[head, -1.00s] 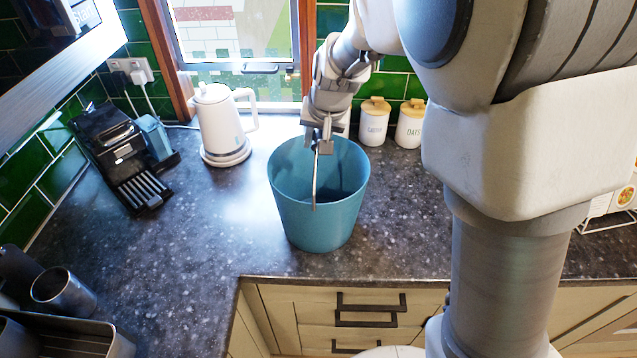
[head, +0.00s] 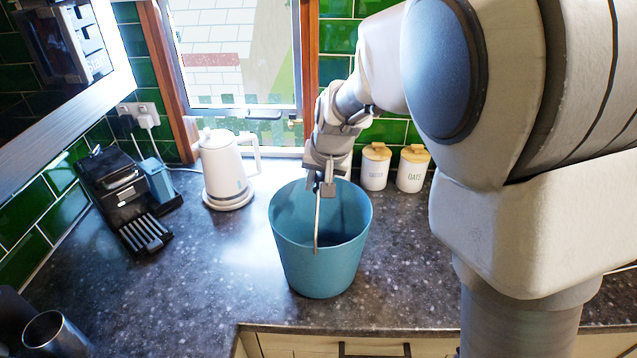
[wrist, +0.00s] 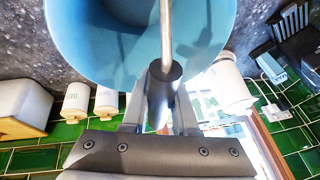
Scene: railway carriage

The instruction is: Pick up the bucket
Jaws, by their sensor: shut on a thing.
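The blue bucket (head: 320,262) stands upright on the dark worktop, with no clear gap under it. Its thin handle (head: 317,232) slants across the open top, raised at the gripper end. My gripper (head: 325,189) is over the bucket's far rim, shut on the handle. In the wrist view the bucket (wrist: 85,50) fills the upper middle. The handle's dark grip (wrist: 163,88) sits between the two fingers of my gripper (wrist: 160,108). The inside of the bucket looks empty, but its bottom is partly in shadow.
A white kettle (head: 222,170) stands left of the bucket, with a black coffee machine (head: 120,195) farther left. Two lidded jars (head: 393,168) stand behind right, near the green tiled wall. A window (head: 235,60) is behind.

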